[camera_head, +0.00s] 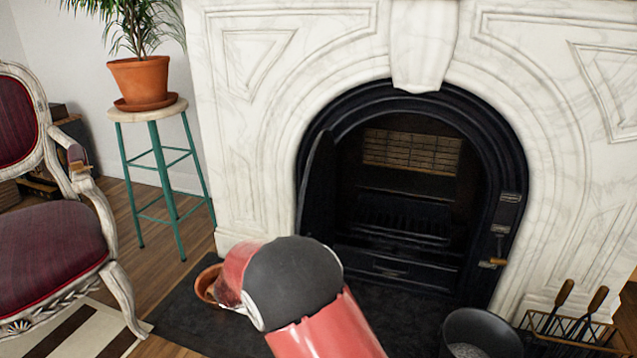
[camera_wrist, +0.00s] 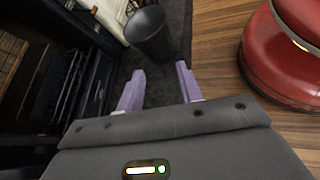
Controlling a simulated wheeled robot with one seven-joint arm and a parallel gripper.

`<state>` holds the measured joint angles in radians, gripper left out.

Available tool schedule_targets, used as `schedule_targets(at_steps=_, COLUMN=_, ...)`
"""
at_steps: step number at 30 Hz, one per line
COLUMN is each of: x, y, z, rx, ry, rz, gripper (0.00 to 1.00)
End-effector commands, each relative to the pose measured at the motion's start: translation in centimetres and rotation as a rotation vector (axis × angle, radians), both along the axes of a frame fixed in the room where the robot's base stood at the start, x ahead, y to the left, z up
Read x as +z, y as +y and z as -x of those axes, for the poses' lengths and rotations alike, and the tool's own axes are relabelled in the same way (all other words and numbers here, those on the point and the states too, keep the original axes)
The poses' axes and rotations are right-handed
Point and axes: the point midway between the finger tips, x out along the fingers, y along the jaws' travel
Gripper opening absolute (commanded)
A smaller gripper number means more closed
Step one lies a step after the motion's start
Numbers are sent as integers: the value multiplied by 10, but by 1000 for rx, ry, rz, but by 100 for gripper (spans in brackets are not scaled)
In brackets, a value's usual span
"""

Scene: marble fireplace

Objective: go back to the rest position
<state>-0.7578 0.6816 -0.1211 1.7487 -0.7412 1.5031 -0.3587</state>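In the wrist view, the two pale purple fingers of my gripper (camera_wrist: 160,70) stand apart with nothing between them. Dark hearth floor shows in the gap. The black fireplace insert (camera_wrist: 70,80) is to their left, and a dark bucket (camera_wrist: 148,38) stands beyond the fingertips. In the head view, my red and dark-grey arm rises from the bottom centre in front of the hearth. My gripper is hidden there.
The white marble fireplace (camera_head: 255,110) has an arched black opening. The bucket (camera_head: 480,340) and a tool rack (camera_head: 570,330) stand right. A terracotta pot (camera_head: 207,283) is beside my arm. A teal-legged stool (camera_head: 163,180) with a potted plant (camera_head: 140,78) and an armchair (camera_head: 50,240) stand left.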

Motion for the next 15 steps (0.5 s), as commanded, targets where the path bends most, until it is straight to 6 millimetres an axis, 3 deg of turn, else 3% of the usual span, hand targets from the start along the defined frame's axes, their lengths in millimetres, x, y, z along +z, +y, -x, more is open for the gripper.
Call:
schedule_targets(at_steps=1, x=20, y=-15, z=4, rx=-52, ry=-30, rz=-66, gripper=36)
schedule_targets(at_steps=3, x=38, y=-31, z=12, rx=-122, ry=-70, rz=-154, gripper=36)
schedule_targets(at_steps=15, x=126, y=-102, z=79, rx=-501, ry=-374, rz=-619, gripper=36)
